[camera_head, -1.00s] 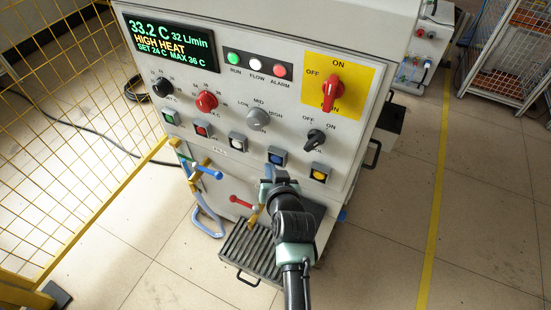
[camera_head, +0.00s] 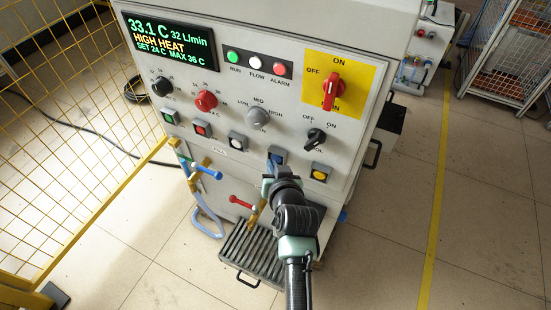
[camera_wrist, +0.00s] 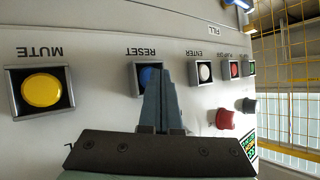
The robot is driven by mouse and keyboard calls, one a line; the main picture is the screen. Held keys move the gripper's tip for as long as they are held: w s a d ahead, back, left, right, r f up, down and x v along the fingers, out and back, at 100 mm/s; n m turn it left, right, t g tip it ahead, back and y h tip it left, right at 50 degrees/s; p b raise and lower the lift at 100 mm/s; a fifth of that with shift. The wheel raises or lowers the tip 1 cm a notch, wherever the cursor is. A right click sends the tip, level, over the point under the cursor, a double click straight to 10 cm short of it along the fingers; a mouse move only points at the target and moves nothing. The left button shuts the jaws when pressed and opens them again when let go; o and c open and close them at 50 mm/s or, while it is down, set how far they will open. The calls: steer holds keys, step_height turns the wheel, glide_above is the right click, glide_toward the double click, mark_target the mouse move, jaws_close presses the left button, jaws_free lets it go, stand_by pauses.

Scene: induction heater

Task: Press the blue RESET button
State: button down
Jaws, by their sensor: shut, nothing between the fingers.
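The blue RESET button (camera_head: 278,154) sits in a grey square frame in the lower row of the control panel. In the wrist view the blue RESET button (camera_wrist: 147,77) is partly hidden behind my fingertips, with its label beside the frame. My gripper (camera_wrist: 158,72) is shut and empty, its tips pointing at the panel over the button. In the head view my gripper (camera_head: 271,166) is right in front of the button's lower part. I cannot tell whether the tips touch it.
The yellow MUTE button (camera_head: 319,175) and white ENTER button (camera_head: 237,142) flank it. A black knob (camera_head: 315,138) is above right. A red-handled valve (camera_head: 242,202) and blue-handled valve (camera_head: 205,171) stick out below left. A ridged tray (camera_head: 255,253) juts out underneath.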

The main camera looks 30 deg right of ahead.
steer(key=shift+w+d, duration=0.15)
steer(key=shift+d, duration=0.05)
stand_by(0.5)
steer(key=shift+a+r, duration=0.1)
steer(key=shift+r, duration=0.05)
steer(key=shift+s+a+p, duration=0.55)
steer(key=shift+a+p, duration=0.05)
steer(key=shift+s+a+p, duration=0.8)
steer(key=shift+a+p, duration=0.2)
steer(key=shift+s+a+p, duration=0.75)
steer(key=shift+a+p, duration=0.25)
